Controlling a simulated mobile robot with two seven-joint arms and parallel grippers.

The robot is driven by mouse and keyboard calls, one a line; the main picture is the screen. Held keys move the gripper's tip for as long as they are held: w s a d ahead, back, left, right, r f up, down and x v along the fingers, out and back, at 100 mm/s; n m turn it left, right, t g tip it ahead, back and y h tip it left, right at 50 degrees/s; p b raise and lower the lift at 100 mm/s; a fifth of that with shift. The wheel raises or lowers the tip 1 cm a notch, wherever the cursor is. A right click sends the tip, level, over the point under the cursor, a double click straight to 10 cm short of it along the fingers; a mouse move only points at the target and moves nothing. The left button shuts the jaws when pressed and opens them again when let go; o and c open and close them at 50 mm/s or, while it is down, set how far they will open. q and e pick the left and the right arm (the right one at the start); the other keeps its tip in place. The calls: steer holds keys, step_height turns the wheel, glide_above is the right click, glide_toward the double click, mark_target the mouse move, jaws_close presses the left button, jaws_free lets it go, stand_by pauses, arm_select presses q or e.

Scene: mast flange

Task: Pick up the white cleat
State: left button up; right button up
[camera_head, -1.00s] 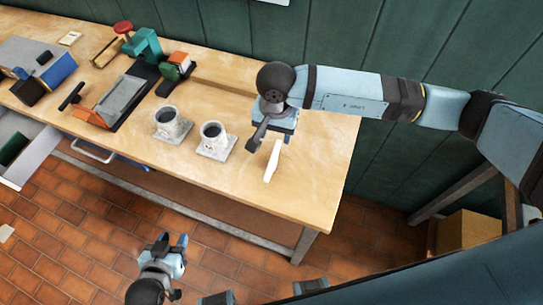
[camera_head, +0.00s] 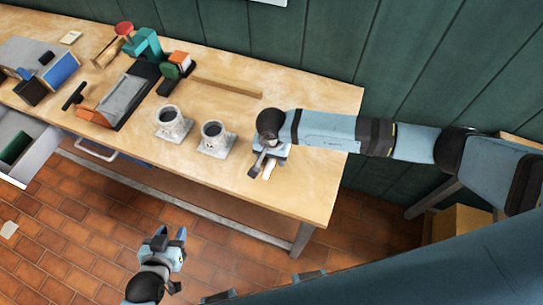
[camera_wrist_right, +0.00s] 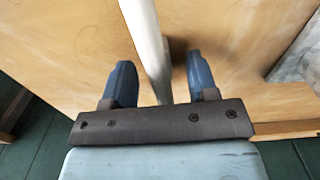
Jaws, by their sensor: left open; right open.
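The white cleat (camera_head: 267,170) lies on the wooden workbench, mostly hidden under my right gripper in the head view. In the right wrist view the cleat (camera_wrist_right: 147,40) is a long pale bar running between the two fingers. My right gripper (camera_head: 261,168) is open over it; its blue fingertips (camera_wrist_right: 161,78) stand on either side of the bar, with gaps showing. My left gripper (camera_head: 172,238) is open and empty, over the brick floor in front of the bench.
A wooden strip (camera_head: 228,86) lies behind. Tools and a teal clamp (camera_head: 143,44) fill the left.

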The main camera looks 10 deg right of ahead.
jaws_close()
steer(key=shift+r, duration=0.1)
